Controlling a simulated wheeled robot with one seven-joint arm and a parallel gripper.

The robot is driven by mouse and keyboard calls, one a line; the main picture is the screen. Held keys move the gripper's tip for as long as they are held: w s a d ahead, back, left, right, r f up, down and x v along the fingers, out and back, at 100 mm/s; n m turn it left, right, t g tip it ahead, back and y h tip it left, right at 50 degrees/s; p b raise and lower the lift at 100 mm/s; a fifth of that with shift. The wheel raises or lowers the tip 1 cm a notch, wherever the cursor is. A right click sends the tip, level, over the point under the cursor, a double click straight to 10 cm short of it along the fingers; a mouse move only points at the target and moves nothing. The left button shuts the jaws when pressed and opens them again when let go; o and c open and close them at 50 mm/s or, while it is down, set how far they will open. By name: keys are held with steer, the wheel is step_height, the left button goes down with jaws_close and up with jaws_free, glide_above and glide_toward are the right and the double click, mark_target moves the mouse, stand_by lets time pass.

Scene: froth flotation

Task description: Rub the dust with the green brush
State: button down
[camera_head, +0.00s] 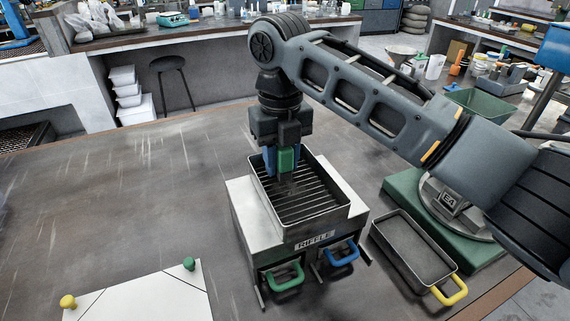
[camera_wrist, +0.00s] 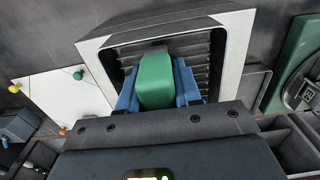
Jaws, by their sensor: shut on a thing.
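My gripper (camera_head: 283,160) is shut on the green brush (camera_head: 287,158), with a blue finger on each side of its handle. The brush points down into the open metal hopper of the riffle box (camera_head: 240,200), near its back left part, over the dark slats. In the wrist view the green brush (camera_wrist: 156,80) stands between the blue fingers (camera_wrist: 186,82), with the slats behind it. The brush's lower end is dark and partly hidden, so I cannot tell whether it touches the slats. No dust stands out clearly from the dark slats.
Green-handled (camera_head: 285,277) and blue-handled (camera_head: 341,254) pans sit under the riffle box. A yellow-handled pan (camera_head: 408,246) lies to its right, beside a green-based device (camera_head: 402,187). A white sheet (camera_head: 150,295) with green and yellow knobs lies front left. The left tabletop is clear.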

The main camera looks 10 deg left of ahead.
mark_target(301, 217)
steer(key=shift+w+a+r, duration=0.1)
steer(key=shift+w+a, duration=0.3)
steer(key=shift+w, duration=0.2)
steer(key=shift+s+a, duration=0.35)
steer(key=shift+a, duration=0.15)
steer(key=shift+s+d+p, duration=0.4)
steer(key=shift+s+p, duration=0.15)
steer(key=shift+s, duration=0.05)
steer(key=shift+s+d+p, duration=0.4)
steer(key=shift+s+p, duration=0.1)
steer(key=shift+s, duration=0.1)
steer(key=shift+s+d+f, duration=0.2)
steer(key=shift+s+d, duration=0.35)
steer(key=shift+s, duration=0.25)
steer(key=shift+s+d+f, duration=0.15)
steer(key=shift+s+d, duration=0.4)
steer(key=shift+s, duration=0.2)
steer(key=shift+s+d+r, duration=0.1)
steer(key=shift+s+d, duration=0.4)
steer(key=shift+s, duration=0.3)
steer(key=shift+s+d+r, duration=0.1)
steer(key=shift+s+d, duration=0.45)
steer(key=shift+s, duration=0.25)
steer(key=shift+s+d, duration=0.5)
steer(key=shift+s, duration=0.3)
steer(key=shift+r, duration=0.1)
steer(key=shift+r, duration=3)
